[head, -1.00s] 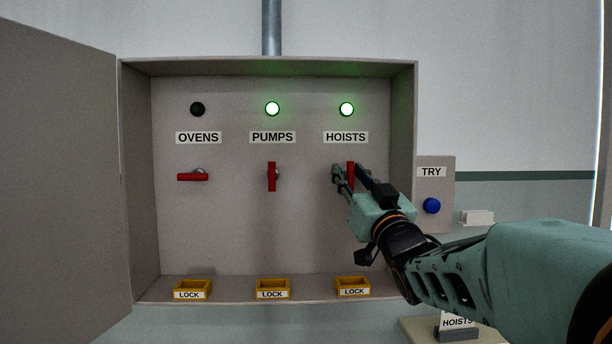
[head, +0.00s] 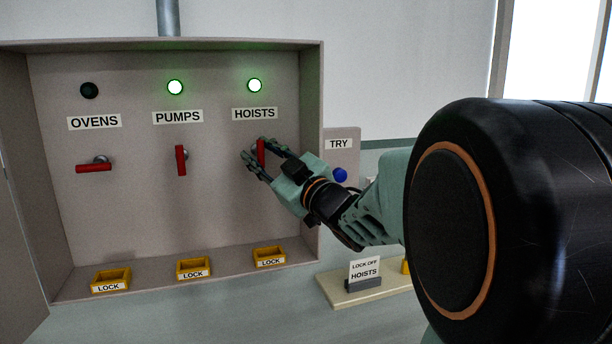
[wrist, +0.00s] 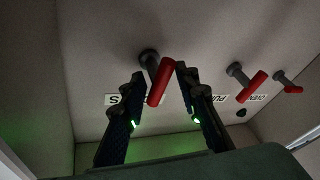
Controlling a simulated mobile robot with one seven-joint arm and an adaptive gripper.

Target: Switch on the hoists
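The red hoists handle (head: 261,153) stands upright in the open switch cabinet, under the HOISTS label (head: 255,114). The green hoists lamp (head: 255,86) above it is lit. My gripper (head: 254,149) is at this handle, with one finger on each side. In the wrist view the red handle (wrist: 160,82) shows between the two spread fingertips, with visible gaps, so the gripper is open. The pumps handle (head: 181,160) is also upright and its lamp (head: 175,87) is lit. The ovens handle (head: 94,167) lies level and its lamp (head: 89,90) is dark.
Yellow LOCK trays (head: 194,268) line the cabinet floor. A TRY box with a blue button (head: 340,175) is beside the cabinet. A pale shelf (head: 340,297) below carries a "LOCK OFF HOISTS" card (head: 365,270) and a partly hidden yellow thing.

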